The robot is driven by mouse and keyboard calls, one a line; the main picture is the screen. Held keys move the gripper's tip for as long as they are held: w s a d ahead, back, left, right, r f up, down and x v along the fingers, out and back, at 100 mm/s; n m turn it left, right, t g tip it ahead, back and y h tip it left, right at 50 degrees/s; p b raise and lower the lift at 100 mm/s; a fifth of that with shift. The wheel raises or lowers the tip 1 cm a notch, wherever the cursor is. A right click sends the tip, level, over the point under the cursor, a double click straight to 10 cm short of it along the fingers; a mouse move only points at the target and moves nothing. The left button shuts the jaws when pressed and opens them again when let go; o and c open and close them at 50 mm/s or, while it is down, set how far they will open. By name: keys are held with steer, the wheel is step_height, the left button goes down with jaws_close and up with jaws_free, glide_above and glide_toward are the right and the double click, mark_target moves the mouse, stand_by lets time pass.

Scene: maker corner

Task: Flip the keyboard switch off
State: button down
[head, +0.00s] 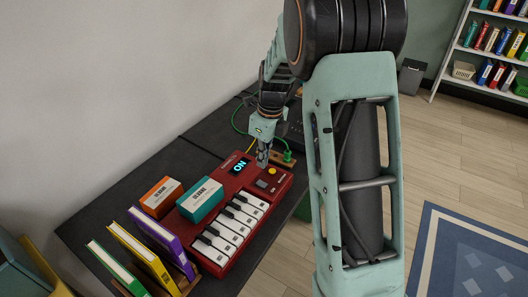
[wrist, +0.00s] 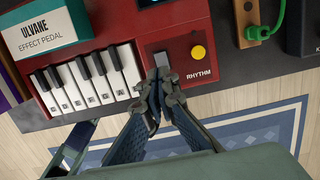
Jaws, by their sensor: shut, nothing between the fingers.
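The red keyboard (head: 213,254) lies on the dark table, with white and black keys along its front side. Its small display (head: 239,167) reads "ON". Near its right end is a grey switch (head: 262,184) in a dark panel; in the wrist view the switch (wrist: 160,61) shows just beyond my fingertips, its near part hidden by them. My gripper (head: 262,163) is shut and empty over that end of the keyboard. In the wrist view the closed fingertips (wrist: 161,76) overlap the panel's near edge. I cannot tell whether they touch the switch.
A yellow knob (wrist: 198,52) sits right beside the switch. A teal box (head: 200,200) rests on the keyboard, with an orange box (head: 161,197) nearby. Several upright books (head: 141,256) stand at the left. A green plug (wrist: 262,32) and cable lie just beyond the keyboard's right end.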

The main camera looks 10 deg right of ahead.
mark_target(259, 182)
steer(key=f, duration=0.7)
steer(key=shift+w+a+f, duration=0.3)
steer(key=shift+w+f, duration=0.05)
